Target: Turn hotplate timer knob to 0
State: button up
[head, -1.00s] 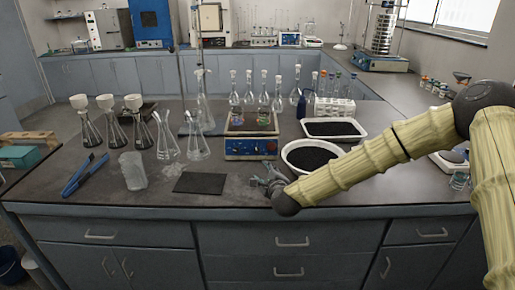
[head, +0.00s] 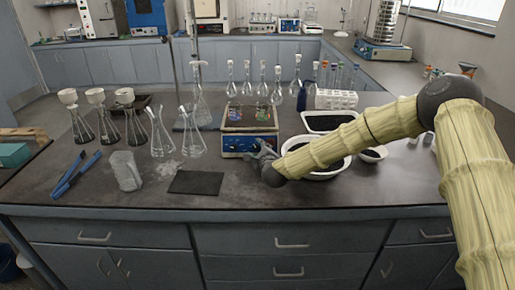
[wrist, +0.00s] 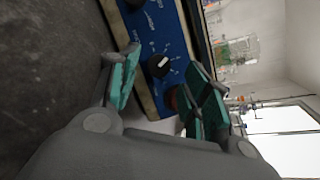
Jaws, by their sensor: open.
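The hotplate (head: 232,144) has a blue front panel and stands on the dark bench with two small flasks on top. In the wrist view its blue panel (wrist: 168,28) carries a black knob (wrist: 159,66) with a white pointer mark and white scale marks around it. The scale figures are too small to read. A second black knob (wrist: 133,4) is cut off at the top edge. My gripper (head: 263,152) is at the right end of the panel. In the wrist view my open gripper (wrist: 162,60) has its green-padded fingers on either side of the nearer knob, apparently not touching it.
A white basin of black granules (head: 318,172) lies close to the right, under my arm, with a white tray (head: 345,114) behind. A dark mat (head: 196,183) lies in front of the hotplate. Glass flasks (head: 193,140) stand to the left. The front bench strip is mostly clear.

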aim_at(256, 147)
jog(key=shift+x, duration=1.35)
jog(key=shift+f, duration=0.1)
jog(key=c, duration=1.1)
